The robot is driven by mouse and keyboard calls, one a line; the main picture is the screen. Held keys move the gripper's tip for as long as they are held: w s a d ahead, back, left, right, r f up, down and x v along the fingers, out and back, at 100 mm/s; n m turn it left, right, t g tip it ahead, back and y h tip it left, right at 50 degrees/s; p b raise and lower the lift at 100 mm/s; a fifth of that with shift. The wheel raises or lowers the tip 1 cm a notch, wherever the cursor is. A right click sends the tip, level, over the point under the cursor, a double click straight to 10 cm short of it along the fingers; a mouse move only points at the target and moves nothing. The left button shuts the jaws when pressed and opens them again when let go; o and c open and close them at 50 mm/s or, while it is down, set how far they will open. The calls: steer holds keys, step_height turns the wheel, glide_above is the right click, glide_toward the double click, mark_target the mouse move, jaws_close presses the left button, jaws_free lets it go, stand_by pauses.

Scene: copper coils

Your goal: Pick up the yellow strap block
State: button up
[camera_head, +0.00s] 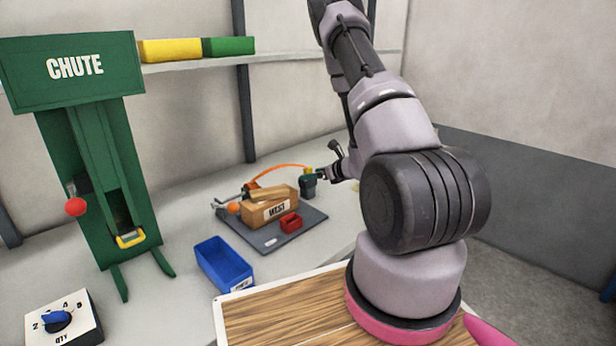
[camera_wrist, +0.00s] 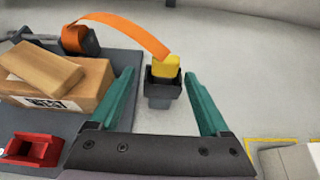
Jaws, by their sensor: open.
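The yellow strap block (camera_wrist: 166,67) sits upright in the top of a small dark holder (camera_wrist: 160,92). An orange strap (camera_wrist: 125,30) runs from it to a dark reel at the left. In the head view the yellow block (camera_head: 308,171) shows small, at the far right end of the orange strap. My gripper (camera_wrist: 159,74) is open, with one teal finger on each side of the block in the picture. The block appears ahead between the fingertips, and I see no contact. In the head view my fingers are too small to tell clearly.
A grey board (camera_head: 300,239) beside it holds a cardboard box marked NEST (camera_head: 282,211) and a red bin (camera_head: 290,222). A blue bin (camera_head: 223,266) and the green chute (camera_head: 80,150) stand to the left.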

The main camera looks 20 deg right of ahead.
steer(key=shift+w+d+r+x, duration=0.1)
steer(key=shift+r+x, duration=0.05)
steer(key=shift+x, duration=1)
steer(key=shift+w+d+r+x, duration=0.1)
steer(key=shift+x, duration=1.05)
steer(key=shift+w+r+x, duration=0.1)
steer(key=shift+r+x, duration=0.05)
steer(key=shift+x, duration=1)
jaws_close()
